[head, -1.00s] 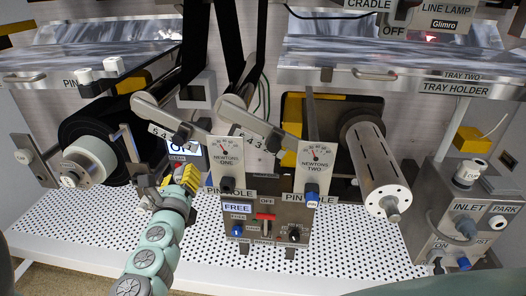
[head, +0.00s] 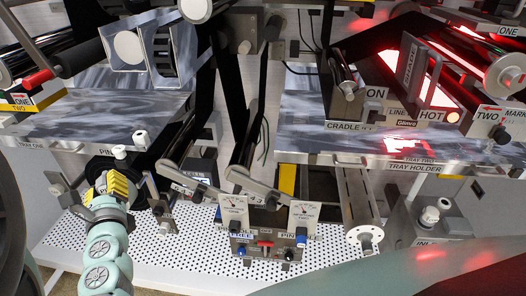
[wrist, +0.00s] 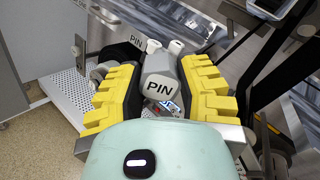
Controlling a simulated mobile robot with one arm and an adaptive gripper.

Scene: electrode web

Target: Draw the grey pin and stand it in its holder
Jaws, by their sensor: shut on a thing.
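My gripper (head: 118,184) is at the left in the head view, in front of the black roll (head: 100,168). In the wrist view its yellow fingers (wrist: 165,90) are closed on both sides of a grey pin (wrist: 160,66), whose end is marked PIN and faces the camera. The far end of the pin is hidden, so I cannot tell whether it is clear of its seat. A holder label PIN (head: 108,153) is on the front edge of tray one, beside two white knobs (head: 119,151) (head: 140,138), above and beyond my gripper.
The black web runs down to the arms of the gauge panel (head: 270,222), right of my gripper. A slotted roller (head: 360,210) stands further right. A red-glowing line lamp marked HOT (head: 435,95) is at the upper right.

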